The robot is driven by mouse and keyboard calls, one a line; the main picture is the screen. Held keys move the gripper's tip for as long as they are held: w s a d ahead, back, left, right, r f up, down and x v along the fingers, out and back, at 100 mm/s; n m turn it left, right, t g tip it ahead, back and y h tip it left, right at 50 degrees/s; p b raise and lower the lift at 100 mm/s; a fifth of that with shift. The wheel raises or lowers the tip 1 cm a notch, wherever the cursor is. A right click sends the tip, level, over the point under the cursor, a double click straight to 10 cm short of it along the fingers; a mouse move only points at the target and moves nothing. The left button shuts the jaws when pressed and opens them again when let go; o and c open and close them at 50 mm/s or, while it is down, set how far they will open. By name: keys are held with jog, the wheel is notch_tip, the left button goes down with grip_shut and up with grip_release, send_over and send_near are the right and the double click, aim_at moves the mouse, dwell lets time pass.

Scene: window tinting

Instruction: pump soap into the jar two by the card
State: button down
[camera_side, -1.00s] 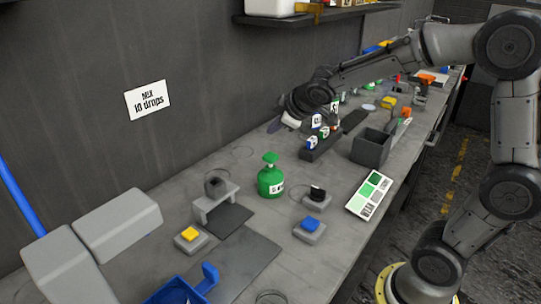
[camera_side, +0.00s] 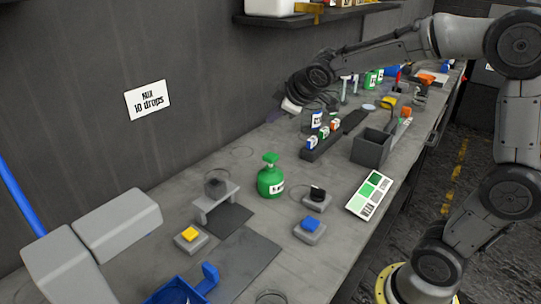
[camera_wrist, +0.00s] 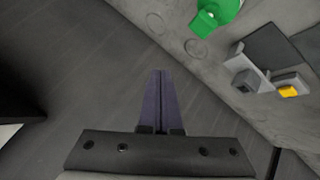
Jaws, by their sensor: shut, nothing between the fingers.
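My gripper (camera_side: 274,116) is shut and empty, high over the back of the bench near the wall. In the wrist view its two dark purple fingers (camera_wrist: 161,75) lie together. A green pump bottle (camera_side: 271,181) stands upright mid-bench, apart from my gripper; part of it shows at the top of the wrist view (camera_wrist: 208,22). A small dark, see-through jar (camera_side: 216,185) sits at a grey stand (camera_side: 203,214). A white card (camera_side: 148,100) on the wall reads "MIX 10 drops". A card with green swatches (camera_side: 369,194) lies near the front edge.
A yellow button (camera_side: 190,234), a blue button (camera_side: 311,225) and a black knob (camera_side: 317,192) sit on grey bases. A rack of small bottles (camera_side: 322,146) and a dark open box (camera_side: 371,147) stand behind the bottle. A blue tray (camera_side: 178,291) is at the front. A shelf (camera_side: 300,17) hangs above.

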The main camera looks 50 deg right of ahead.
aim_at(272, 155)
jog(key=shift+f, duration=4.05)
jog(key=shift+f, duration=0.4)
jog(key=shift+s+f, duration=0.1)
jog(key=shift+f, duration=1)
jog(key=shift+r, duration=1.4)
jog(key=shift+r, duration=0.15)
jog(key=shift+r, duration=2.4)
